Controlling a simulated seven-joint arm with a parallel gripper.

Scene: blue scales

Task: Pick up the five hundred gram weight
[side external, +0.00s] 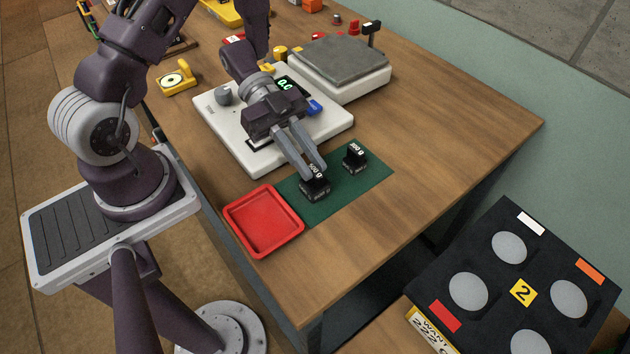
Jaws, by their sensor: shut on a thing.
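Two small black weights with white labels are at the green mat (340,197). My gripper (313,177) points down at the front black weight (314,192) and is shut on it. The fingers partly cover this weight and its label, which I cannot read surely. The weight is upright at the mat's left part; I cannot tell whether it touches the mat. The other black weight (355,157) stands upright on the mat, behind and to the right, apart from my gripper. Its label is too small to read surely.
A red tray (263,221) lies left of the mat. A white scale (228,137) with a green lit display is under my forearm. A grey-topped scale (340,65) stands behind. A black board (515,285) with pale discs is lower right. The table's right side is clear.

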